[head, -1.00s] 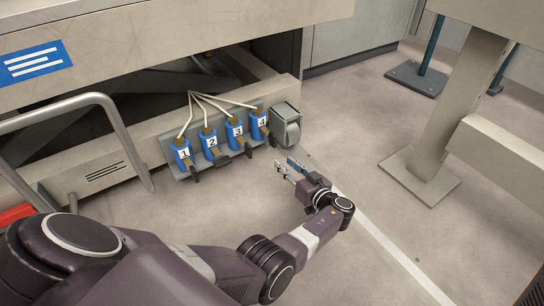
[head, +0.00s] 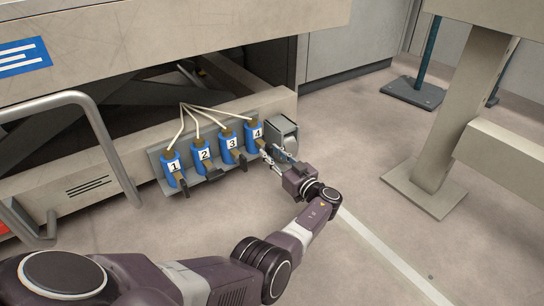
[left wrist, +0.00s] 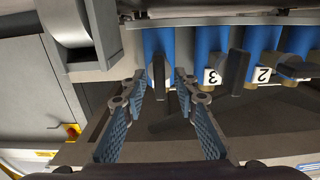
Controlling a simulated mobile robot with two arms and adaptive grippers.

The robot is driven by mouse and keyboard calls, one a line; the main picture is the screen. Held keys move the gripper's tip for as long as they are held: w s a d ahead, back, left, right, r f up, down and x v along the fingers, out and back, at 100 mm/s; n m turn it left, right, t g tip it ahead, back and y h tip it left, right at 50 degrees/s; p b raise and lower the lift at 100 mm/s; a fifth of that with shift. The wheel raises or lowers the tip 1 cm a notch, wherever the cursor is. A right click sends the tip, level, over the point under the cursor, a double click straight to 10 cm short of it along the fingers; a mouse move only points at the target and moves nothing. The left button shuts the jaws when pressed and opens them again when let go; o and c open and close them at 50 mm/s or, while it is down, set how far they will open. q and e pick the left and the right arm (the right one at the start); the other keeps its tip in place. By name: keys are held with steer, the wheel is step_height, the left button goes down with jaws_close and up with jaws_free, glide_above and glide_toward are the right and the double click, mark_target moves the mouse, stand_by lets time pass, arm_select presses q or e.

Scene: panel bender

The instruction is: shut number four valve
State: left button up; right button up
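The number four valve (head: 254,136) is the rightmost blue valve in a row on a low grey bracket. In the left wrist view, its blue body (left wrist: 158,42) is at top centre and its dark handle (left wrist: 158,76) runs lengthwise, in line with the body. My left gripper (head: 270,157) is at this valve in the head view and partly covers its handle. In the left wrist view my left gripper (left wrist: 158,82) is open, with one fingertip on each side of the handle and a visible gap on both sides. My right gripper is not in view.
Valves one (head: 173,167), two (head: 202,155) and three (head: 228,144) stand left of it; two's handle is turned sideways. A grey roller housing (head: 283,132) is close on the right. A grey tubular rail (head: 120,160) stands at left.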

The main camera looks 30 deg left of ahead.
arm_select(q)
steer(key=shift+c, duration=0.3)
jaws_close()
